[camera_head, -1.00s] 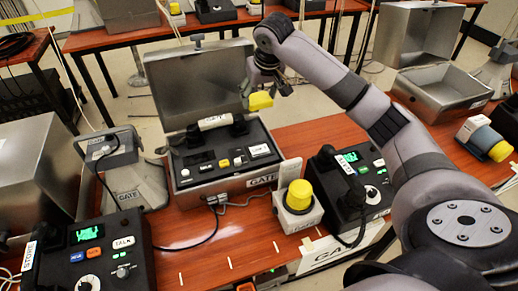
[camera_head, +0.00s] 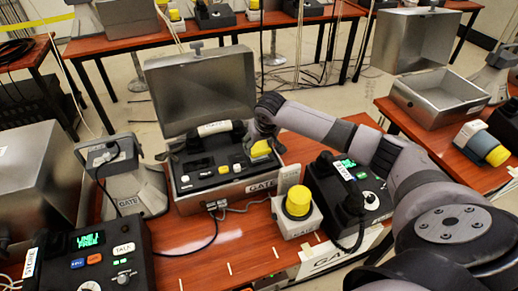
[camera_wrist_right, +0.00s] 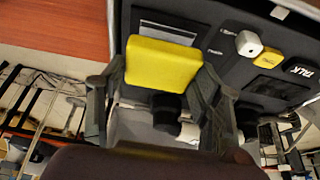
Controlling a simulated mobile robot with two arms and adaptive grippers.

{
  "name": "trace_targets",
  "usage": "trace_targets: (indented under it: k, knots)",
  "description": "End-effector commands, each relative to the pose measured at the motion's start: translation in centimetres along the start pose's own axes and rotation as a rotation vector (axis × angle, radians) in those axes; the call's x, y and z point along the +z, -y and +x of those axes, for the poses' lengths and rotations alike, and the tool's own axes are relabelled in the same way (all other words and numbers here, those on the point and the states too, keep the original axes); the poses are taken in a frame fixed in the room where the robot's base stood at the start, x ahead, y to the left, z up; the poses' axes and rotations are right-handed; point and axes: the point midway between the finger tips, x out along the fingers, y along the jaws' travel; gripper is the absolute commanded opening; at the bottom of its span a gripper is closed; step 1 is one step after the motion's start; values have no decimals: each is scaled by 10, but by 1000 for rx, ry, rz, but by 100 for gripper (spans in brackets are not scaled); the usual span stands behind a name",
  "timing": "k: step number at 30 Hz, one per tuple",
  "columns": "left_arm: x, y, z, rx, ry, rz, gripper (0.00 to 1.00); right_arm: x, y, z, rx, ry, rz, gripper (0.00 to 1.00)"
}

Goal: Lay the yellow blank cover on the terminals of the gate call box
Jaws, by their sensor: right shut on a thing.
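The yellow blank cover (camera_head: 261,148) is a small yellow block, held between the fingers of my right gripper (camera_head: 266,144). In the right wrist view the cover (camera_wrist_right: 160,62) sits between both fingertips (camera_wrist_right: 163,74), its broad face toward the camera. The cover is over the right part of the panel. It hides what lies beneath it, and I cannot tell whether it touches the panel. My left gripper is not in view.
A yellow-capped beacon (camera_head: 298,201) and a black phone (camera_head: 350,185) stand right of the box. The raised lid (camera_head: 200,88) is behind. A grey stand (camera_head: 130,180) and a phone with a green display (camera_head: 95,255) are at left. The table front is partly clear.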

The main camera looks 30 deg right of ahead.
Motion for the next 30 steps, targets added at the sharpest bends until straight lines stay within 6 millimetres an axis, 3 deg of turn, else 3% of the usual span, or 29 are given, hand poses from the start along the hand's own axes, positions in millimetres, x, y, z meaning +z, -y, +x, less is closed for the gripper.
trace_targets:
  k: [6,15,16,24,30]
  knots:
    - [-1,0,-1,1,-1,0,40,10,0,22,0,1,0,31]
    - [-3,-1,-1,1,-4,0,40,10,1,24,-1,0,0,31]
    - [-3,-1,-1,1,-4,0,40,10,0,24,-1,0,0,61]
    - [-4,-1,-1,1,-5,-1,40,10,0,23,-1,0,0,79]
    - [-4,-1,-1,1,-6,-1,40,10,0,23,-1,0,0,80]
